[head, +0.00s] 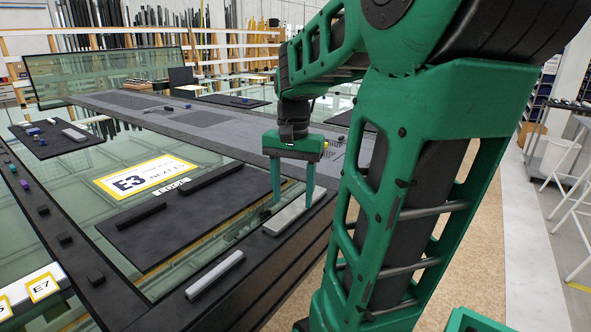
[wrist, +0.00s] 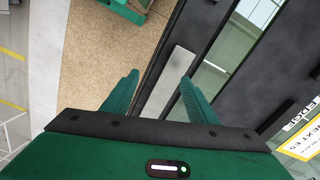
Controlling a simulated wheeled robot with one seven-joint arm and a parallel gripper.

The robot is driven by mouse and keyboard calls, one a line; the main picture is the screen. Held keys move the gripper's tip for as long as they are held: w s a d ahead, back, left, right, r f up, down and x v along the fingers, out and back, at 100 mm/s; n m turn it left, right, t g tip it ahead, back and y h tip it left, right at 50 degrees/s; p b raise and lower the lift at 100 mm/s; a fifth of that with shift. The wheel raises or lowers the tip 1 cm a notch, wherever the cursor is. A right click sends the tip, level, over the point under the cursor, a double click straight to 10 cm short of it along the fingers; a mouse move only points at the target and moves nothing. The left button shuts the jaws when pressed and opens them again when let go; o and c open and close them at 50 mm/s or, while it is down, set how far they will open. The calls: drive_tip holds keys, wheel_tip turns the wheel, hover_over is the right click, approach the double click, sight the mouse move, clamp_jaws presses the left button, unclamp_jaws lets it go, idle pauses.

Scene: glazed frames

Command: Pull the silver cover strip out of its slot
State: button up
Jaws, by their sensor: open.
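A flat silver strip (head: 296,214) lies along the dark frame beam, below my gripper. It also shows in the wrist view (wrist: 170,82), running between the fingers. My gripper (head: 293,201) is open, pointing down with its green fingers apart over the strip. In the wrist view the fingertips of my gripper (wrist: 160,77) sit on either side of the strip. I cannot tell whether they touch it or how deep it sits in its slot.
A second light grey bar (head: 215,274) lies nearer on the same beam. A dark panel (head: 185,220) with two black bars lies to the left, beside a yellow-edged E3 label (head: 146,177). Glazed panes fill the frame. Open floor (head: 484,235) lies to the right.

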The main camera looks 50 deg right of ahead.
sight(297, 205)
drive_tip(key=w+d+r+m, duration=0.3)
drive_tip(key=w+d+m, duration=0.1)
drive_tip(key=d, duration=0.3)
drive_tip(key=shift+s+a+f, duration=0.1)
drive_tip(key=shift+f, duration=2.25)
drive_tip(key=shift+s+a+f, duration=0.1)
drive_tip(key=shift+f, duration=2.2)
clamp_jaws()
drive_tip(key=shift+w+r+n, duration=0.1)
drive_tip(key=shift+r+n, duration=0.05)
drive_tip(key=shift+n, duration=0.15)
drive_tip(key=shift+r, duration=0.2)
drive_tip(key=shift+r, duration=1.3)
